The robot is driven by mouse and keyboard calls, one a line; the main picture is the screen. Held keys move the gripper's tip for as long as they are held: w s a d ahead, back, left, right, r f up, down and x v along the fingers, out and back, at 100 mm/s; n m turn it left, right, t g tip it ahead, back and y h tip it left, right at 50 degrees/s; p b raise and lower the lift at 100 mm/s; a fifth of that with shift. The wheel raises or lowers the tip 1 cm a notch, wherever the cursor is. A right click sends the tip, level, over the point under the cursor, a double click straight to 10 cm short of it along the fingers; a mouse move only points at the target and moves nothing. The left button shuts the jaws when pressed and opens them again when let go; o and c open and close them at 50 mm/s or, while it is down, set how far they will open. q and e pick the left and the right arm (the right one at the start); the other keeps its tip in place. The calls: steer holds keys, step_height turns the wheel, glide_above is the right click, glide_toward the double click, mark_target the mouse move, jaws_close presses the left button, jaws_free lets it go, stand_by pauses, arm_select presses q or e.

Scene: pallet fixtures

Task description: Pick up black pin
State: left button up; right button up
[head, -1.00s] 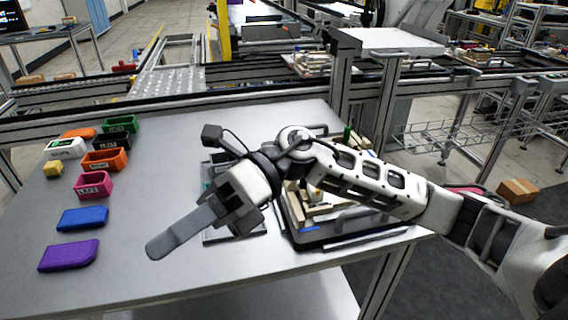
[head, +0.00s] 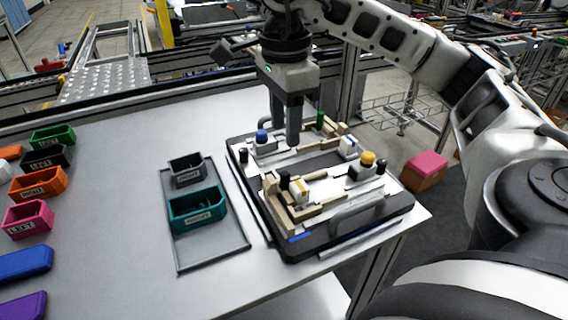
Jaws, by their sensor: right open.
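My right gripper (head: 285,128) points down above the back part of the pallet fixture (head: 340,237). Its jaws are open with nothing between them. Several black pins stand on the fixture: one at the left edge (head: 243,156), one near the front (head: 284,180), and one at the right (head: 382,166). The gripper is apart from these three, above and behind the front one and to the right of the left one. Its fingers hide a little of the fixture behind them. My left gripper is out of view.
The fixture also bears a blue-topped piece (head: 262,136), a yellow-topped piece (head: 368,158) and a green pin (head: 320,120). A grey tray (head: 213,255) holds a teal bin (head: 197,209) and a dark grey bin (head: 187,170). Coloured bins stand at left; table between is clear.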

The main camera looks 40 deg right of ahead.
mark_target(285, 173)
step_height(285, 173, down, 9)
steer(key=shift+s+r+p, duration=0.1)
steer(key=shift+s+p, duration=0.05)
steer(key=shift+p, duration=0.15)
jaws_close()
